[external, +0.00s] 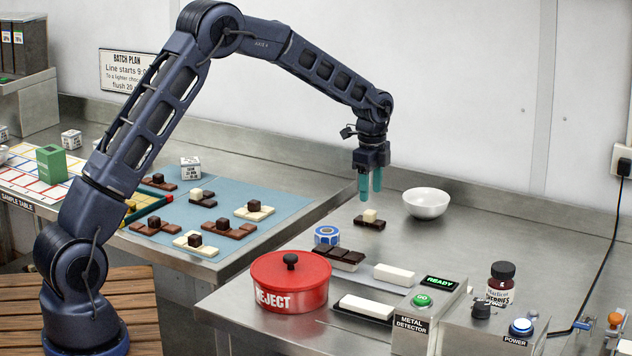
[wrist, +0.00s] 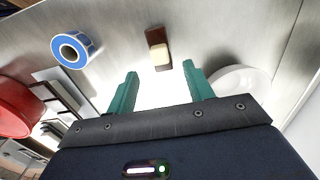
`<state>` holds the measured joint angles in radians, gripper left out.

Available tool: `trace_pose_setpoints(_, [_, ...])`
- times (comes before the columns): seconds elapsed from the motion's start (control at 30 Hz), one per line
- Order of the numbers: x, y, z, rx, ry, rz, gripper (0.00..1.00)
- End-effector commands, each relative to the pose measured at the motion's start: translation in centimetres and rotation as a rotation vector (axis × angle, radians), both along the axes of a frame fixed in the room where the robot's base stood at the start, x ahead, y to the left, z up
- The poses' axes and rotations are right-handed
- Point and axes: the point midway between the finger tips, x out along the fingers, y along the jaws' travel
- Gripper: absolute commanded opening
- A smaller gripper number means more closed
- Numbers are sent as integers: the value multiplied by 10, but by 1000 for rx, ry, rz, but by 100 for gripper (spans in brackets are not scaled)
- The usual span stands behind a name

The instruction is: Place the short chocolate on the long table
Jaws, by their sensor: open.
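A short dark chocolate piece (external: 360,223) lies on the right steel table (external: 470,240) with a cream cube (external: 370,215) on top. In the wrist view the dark piece (wrist: 154,36) and its cube (wrist: 160,57) lie just beyond my fingertips. My gripper (external: 370,194) is open and empty, pointing down above this piece, apart from it. Its two teal fingers (wrist: 160,82) show in the wrist view. Several brown, dark and cream chocolate pieces, such as a cream one with a dark cube (external: 254,213), lie on the blue mat (external: 285,198) on the left table.
A white bowl (external: 427,204) stands right of my gripper. A blue tape roll (external: 327,235), a dark bar on a tray (external: 340,256), a red REJECT pot (external: 290,285) and the metal detector (external: 428,310) stand nearer the front. A gap separates the two tables.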

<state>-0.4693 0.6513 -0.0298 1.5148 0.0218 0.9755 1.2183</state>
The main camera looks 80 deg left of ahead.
Motion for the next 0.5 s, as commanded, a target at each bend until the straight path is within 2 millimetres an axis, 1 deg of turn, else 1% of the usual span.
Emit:
trace_pose_setpoints(0.03, [0, 0, 11, 1, -2, 0, 52])
trace_pose_setpoints(0.2, [0, 0, 36, 1, -1, 0, 52])
trace_pose_setpoints(0.33, [0, 0, 48, 0, 0, 0, 52])
trace_pose_setpoints(0.5, [0, 0, 53, 0, 0, 0, 52])
